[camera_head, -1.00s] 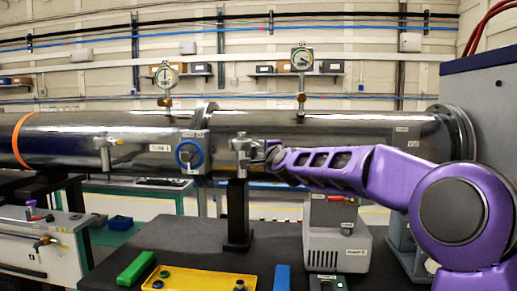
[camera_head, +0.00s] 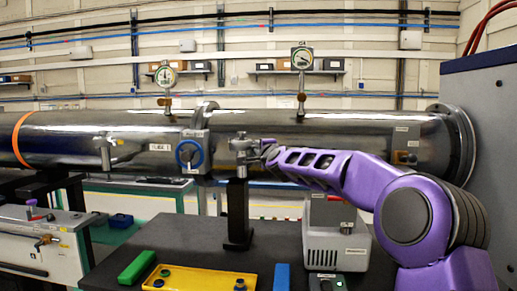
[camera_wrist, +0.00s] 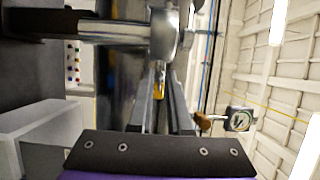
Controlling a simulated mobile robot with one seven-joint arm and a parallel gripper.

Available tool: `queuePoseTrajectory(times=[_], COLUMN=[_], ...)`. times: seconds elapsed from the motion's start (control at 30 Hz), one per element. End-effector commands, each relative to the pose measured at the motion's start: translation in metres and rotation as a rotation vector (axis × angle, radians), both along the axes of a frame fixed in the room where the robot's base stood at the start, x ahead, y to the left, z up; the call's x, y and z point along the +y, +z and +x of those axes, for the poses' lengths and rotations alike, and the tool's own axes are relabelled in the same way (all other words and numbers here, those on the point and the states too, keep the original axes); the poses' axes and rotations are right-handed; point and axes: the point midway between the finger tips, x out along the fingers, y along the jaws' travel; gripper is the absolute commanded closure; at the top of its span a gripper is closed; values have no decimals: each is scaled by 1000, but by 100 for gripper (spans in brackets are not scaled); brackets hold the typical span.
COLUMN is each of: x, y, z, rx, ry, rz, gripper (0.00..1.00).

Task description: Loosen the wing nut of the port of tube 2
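Tube 2 (camera_head: 345,135) is the right-hand length of the large shiny metal pipe. Its port (camera_head: 240,155) is a metal fitting on the front of the pipe, just right of the flange joint. In the wrist view the port (camera_wrist: 165,35) is a round metal body at the top. A small brass-coloured wing nut (camera_wrist: 160,82) sits between my fingertips. My gripper (camera_head: 262,148) is at the right side of the port. In the wrist view my gripper (camera_wrist: 160,92) has a finger on each side of the wing nut and appears closed on it. The nut's far side is hidden.
Tube 1 (camera_head: 75,135) with its own port (camera_head: 104,152) lies left of the blue ring handle (camera_head: 189,153). Gauges (camera_head: 302,58) stand on top of the pipe. Below are a dark table, a grey pump (camera_head: 336,240), a yellow tray (camera_head: 200,280) and a green block (camera_head: 137,267).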

Motion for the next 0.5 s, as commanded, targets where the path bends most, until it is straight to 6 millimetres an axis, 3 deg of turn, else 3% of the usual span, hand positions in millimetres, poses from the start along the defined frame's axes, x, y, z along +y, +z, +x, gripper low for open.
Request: queuePoseTrajectory(times=[0.5], x=[1], y=[6], z=[0], rx=[3], ry=[1], rz=[-70], gripper=[100])
